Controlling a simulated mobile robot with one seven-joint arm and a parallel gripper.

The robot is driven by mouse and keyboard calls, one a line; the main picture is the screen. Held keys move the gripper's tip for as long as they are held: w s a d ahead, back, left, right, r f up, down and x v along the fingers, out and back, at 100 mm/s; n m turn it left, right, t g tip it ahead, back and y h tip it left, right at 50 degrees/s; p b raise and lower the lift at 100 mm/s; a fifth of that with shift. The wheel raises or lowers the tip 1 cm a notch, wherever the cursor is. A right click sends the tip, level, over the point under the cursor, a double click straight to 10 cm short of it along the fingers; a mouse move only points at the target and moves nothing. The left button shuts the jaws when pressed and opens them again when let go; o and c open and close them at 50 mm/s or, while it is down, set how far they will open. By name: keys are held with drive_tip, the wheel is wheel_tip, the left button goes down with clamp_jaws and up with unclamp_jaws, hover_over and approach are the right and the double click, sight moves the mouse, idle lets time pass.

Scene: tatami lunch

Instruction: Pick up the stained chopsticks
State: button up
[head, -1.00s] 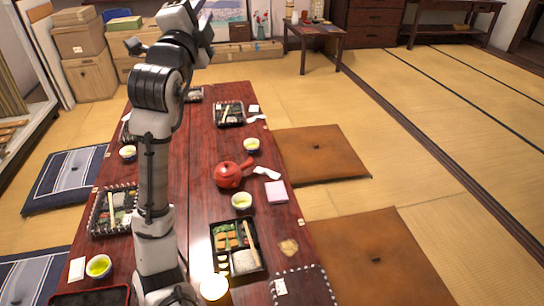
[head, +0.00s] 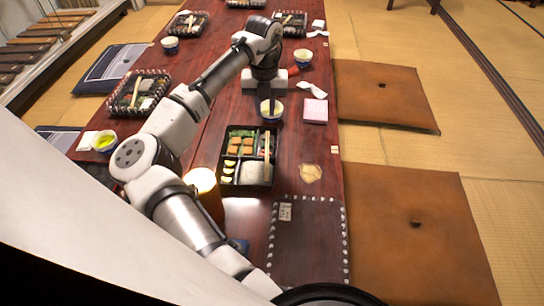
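A pale pair of chopsticks (head: 267,152) lies along the right side of the nearest open bento box (head: 233,182). More chopsticks lie on the left box (head: 136,91) and on boxes farther back. I cannot make out a stain on any of them. My gripper (head: 270,108) points down just beyond the nearest box, in front of a white and blue cup (head: 263,116) that it partly covers. Its dark fingers are small and seen side-on, so I cannot tell whether they are open or shut. Nothing is visibly held.
A lit candle (head: 203,182) stands left of the nearest box, close to my arm.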

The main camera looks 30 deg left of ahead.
drive_tip(key=b, duration=0.2)
hover_over(267, 142)
wheel_tip(267, 142, down, 6)
drive_tip(key=shift+a+f, duration=0.1)
drive_tip(key=shift+f, duration=0.1)
drive_tip(key=f+b, duration=0.3)
drive_tip(key=f, duration=0.2)
drive_tip(key=shift+d+f, duration=0.1)
drive_tip(key=shift+d, duration=0.1)
clamp_jaws()
